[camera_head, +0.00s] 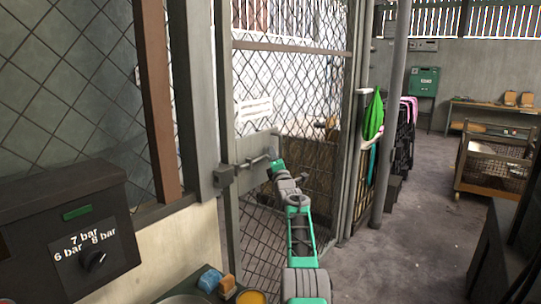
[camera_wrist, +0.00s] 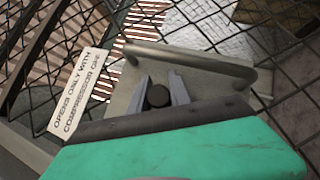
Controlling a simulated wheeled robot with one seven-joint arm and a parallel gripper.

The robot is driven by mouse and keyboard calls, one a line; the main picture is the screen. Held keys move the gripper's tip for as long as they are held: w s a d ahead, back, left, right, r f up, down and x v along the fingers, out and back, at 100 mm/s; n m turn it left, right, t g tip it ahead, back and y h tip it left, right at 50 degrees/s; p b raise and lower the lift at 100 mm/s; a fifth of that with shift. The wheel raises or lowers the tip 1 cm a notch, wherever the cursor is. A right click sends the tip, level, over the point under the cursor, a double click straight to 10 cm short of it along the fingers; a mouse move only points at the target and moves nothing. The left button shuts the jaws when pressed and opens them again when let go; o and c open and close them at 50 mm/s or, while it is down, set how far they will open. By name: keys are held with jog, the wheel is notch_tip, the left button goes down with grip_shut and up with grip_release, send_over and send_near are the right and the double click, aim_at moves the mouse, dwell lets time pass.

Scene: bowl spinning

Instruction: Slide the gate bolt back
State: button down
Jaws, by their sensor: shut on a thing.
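The mesh gate (camera_head: 290,105) stands in its frame, with a grey plate (camera_head: 247,147) at mid height. The gate bolt (camera_head: 251,163) is a thin grey bar on this plate, running toward a grey box (camera_head: 224,176) on the post. Whether its tip is inside the box is unclear. My gripper (camera_head: 270,162) is at the plate. In the wrist view, my gripper (camera_wrist: 158,84) has its two grey fingers shut on a dark round knob (camera_wrist: 158,96). A curved grey handle (camera_wrist: 190,60) lies just beyond the fingertips. The knob's link to the bolt is hidden.
A sign (camera_wrist: 82,92) beside the plate reads "opens only with compressor off". A dark box with a pressure dial (camera_head: 93,260) stands at front left. A green cloth (camera_head: 373,117) hangs right of the gate. The floor (camera_head: 415,225) at right is clear; a cart (camera_head: 495,160) stands beyond.

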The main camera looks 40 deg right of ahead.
jog(key=c, duration=1.4)
grip_release()
jog(key=shift+s+d, duration=0.25)
jog(key=shift+d, duration=0.25)
jog(key=shift+o, duration=1)
jog(key=shift+w+a, duration=0.1)
jog(key=shift+w, duration=0.05)
jog(key=shift+a, duration=0.1)
jog(key=b+v, duration=0.4)
jog(key=v, duration=0.3)
jog(key=shift+s+f, duration=0.15)
jog(key=shift+s, duration=0.2)
jog(key=shift+a, duration=0.15)
